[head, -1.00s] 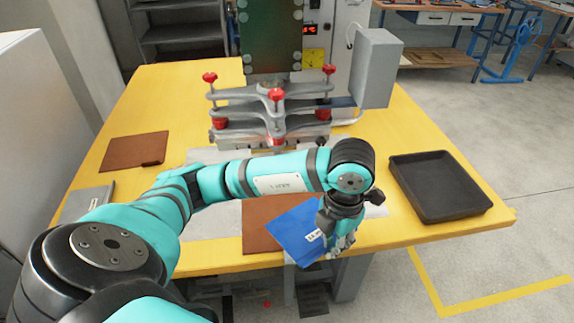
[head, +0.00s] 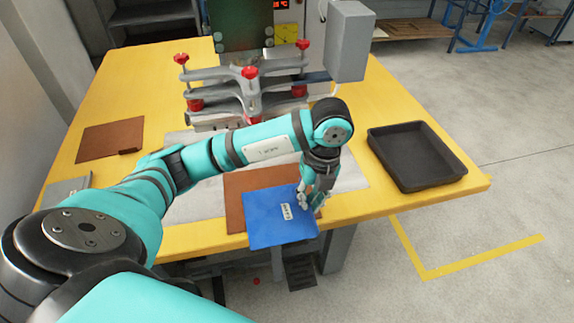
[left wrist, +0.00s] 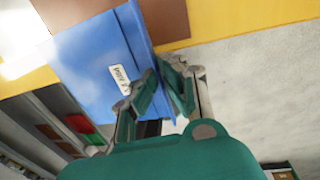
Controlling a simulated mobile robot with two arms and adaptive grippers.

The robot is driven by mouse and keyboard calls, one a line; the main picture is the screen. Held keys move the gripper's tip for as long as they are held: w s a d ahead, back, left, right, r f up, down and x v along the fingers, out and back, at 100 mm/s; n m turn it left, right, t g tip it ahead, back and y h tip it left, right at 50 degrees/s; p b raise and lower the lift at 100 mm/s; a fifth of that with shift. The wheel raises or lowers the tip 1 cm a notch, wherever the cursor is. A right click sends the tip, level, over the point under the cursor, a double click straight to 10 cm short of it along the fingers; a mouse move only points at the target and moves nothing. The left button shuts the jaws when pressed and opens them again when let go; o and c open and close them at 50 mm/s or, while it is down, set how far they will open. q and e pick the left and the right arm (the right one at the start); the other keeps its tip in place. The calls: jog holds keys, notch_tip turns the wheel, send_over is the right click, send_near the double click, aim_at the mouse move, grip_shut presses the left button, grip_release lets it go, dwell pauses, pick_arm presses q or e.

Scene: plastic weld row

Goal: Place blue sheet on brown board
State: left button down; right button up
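The blue sheet (head: 270,222), with a small white label, lies over the front part of the brown board (head: 240,184) in the head view. Its front edge overhangs the table's front edge. My left gripper (head: 312,204) is at the sheet's right edge, its fingers closed around that edge. In the left wrist view the fingers (left wrist: 157,90) sit on either side of the blue sheet's edge (left wrist: 92,62), beside the label. A corner of the brown board (left wrist: 166,20) shows beyond it. Whether the sheet touches the board is unclear. My right gripper is out of view.
The yellow table (head: 442,195) bears a black tray (head: 414,158) at right and another brown board (head: 108,142) at left. A grey press with red knobs (head: 251,72) stands behind. A grey flat item (head: 66,190) lies at the left edge.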

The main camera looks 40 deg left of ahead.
pick_arm(q)
jog(key=w+a+f, duration=0.1)
jog(key=w+a, duration=0.2)
jog(key=w+a+f, duration=0.1)
jog(key=w+a, duration=0.1)
jog(key=a, duration=0.2)
jog(key=w+a+f+p, duration=0.1)
jog(key=w+a, duration=0.2)
jog(key=shift+w+a, duration=0.15)
jog(key=shift+w, duration=0.2)
jog(key=shift+f, duration=2.05)
jog(key=c, duration=1.5)
grip_release()
jog(key=r, duration=0.8)
jog(key=w+d+r, duration=0.1)
jog(key=r, duration=0.3)
